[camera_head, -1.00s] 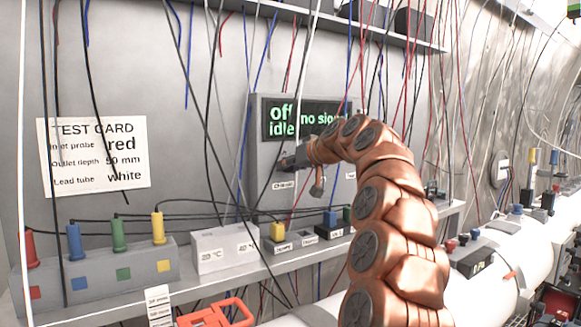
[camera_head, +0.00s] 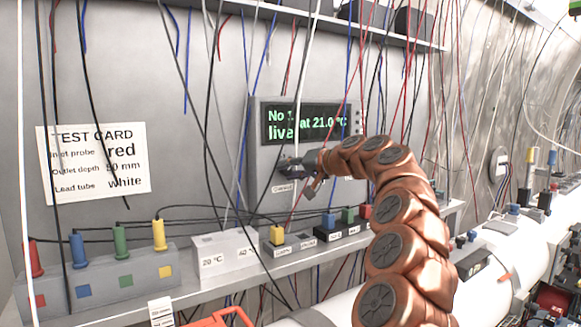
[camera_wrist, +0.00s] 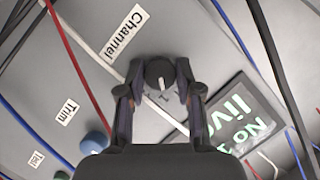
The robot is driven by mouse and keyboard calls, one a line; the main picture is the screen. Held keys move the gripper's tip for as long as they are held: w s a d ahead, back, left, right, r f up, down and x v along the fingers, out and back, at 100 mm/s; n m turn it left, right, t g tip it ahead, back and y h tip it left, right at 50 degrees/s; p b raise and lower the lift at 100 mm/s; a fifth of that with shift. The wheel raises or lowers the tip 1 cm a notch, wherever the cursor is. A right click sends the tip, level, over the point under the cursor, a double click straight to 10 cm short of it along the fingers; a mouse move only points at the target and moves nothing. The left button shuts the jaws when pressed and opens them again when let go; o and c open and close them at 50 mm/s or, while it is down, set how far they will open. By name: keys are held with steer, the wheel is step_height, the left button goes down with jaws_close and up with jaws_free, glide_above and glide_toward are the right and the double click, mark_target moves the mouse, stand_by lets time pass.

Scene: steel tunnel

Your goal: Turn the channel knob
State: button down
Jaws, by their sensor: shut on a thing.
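The channel knob (camera_wrist: 158,70) is a small dark round knob with a pale pointer mark. It sits on the grey instrument panel beside the "Channel" label (camera_wrist: 123,34) in the wrist view. My gripper (camera_wrist: 160,76) is shut on the channel knob, with one finger on each side. In the head view my gripper (camera_head: 291,164) reaches the lower left of the panel box (camera_head: 256,140) and mostly hides the knob. The panel's screen (camera_head: 300,122) shows green text with "live" and "at 21.0 °C"; a cable crosses part of it.
A blue trim knob (camera_wrist: 95,145) is nearby on the panel. Several loose wires hang around the panel and my arm. Below, a shelf holds a white temperature block (camera_head: 225,252) and a grey rack (camera_head: 105,285) of coloured probes. A test card (camera_head: 95,164) hangs at left.

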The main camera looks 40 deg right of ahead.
steer(key=shift+m+y, duration=0.3)
steer(key=shift+m, duration=0.1)
steer(key=c, duration=0.8)
jaws_free()
steer(key=shift+o, duration=0.2)
steer(key=v, duration=1.2)
steer(key=shift+f, duration=0.25)
steer(key=shift+a, duration=0.1)
